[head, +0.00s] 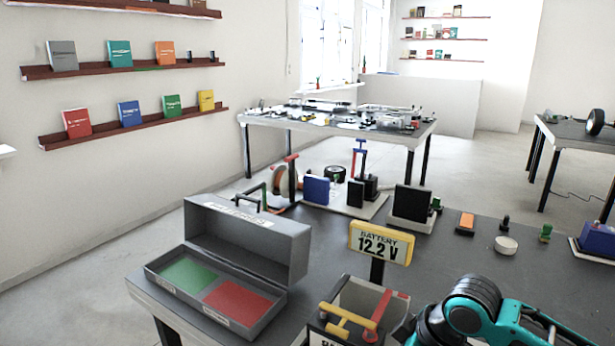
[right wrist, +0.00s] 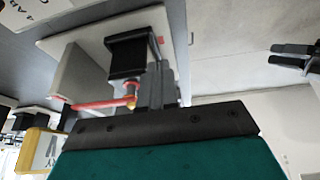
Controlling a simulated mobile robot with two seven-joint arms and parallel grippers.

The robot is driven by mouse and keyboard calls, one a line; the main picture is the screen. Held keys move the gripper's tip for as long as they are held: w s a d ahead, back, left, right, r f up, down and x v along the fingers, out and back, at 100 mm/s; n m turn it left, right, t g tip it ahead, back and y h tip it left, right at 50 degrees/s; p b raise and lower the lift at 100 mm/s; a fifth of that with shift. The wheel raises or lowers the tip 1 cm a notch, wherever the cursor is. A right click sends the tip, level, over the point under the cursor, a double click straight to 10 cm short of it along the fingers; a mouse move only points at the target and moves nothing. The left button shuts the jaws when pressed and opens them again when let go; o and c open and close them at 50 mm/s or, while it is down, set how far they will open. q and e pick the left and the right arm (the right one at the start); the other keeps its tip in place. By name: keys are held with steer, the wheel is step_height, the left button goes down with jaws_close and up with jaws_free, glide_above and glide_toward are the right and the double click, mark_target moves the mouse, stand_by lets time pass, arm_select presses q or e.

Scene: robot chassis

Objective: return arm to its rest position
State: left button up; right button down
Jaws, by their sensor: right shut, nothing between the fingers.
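My right arm (head: 490,312), teal and black, enters at the bottom right of the head view, low over the grey table. Its gripper is hard to make out there. In the right wrist view, the teal and dark gripper body fills the bottom, and the right gripper's grey fingers (right wrist: 160,88) appear together with nothing held between them. A red-handled part (right wrist: 104,105) with a yellowish tip shows just beyond the gripper body; I cannot tell whether it touches. My left arm and gripper are not in view.
An open grey case (head: 297,262) with green and red compartments stands on the left of the table.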

steer(key=a+f+t, duration=0.1)
steer(key=s+a+f+m+t+y, duration=0.1)
steer(key=a+f, duration=0.1)
steer(key=a+f+m+y, duration=0.1)
steer(key=a+f, duration=0.1)
steer(key=shift+s+a+f+t, duration=0.15)
steer(key=shift+s+f+t, duration=0.1)
steer(key=shift+s+t, duration=0.15)
steer(key=s+d+f+m+t+h, duration=0.3)
steer(key=s+d+f+m+t, duration=0.2)
steer(key=s+f, duration=0.4)
steer(key=s+d+m, duration=0.1)
steer(key=s+d, duration=0.1)
steer(key=s, duration=0.1)
steer(key=shift+s+d+f+m+h, duration=0.2)
steer(key=shift+s+d+m+h, duration=0.1)
steer(key=shift+d, duration=0.1)
stand_by(1.7)
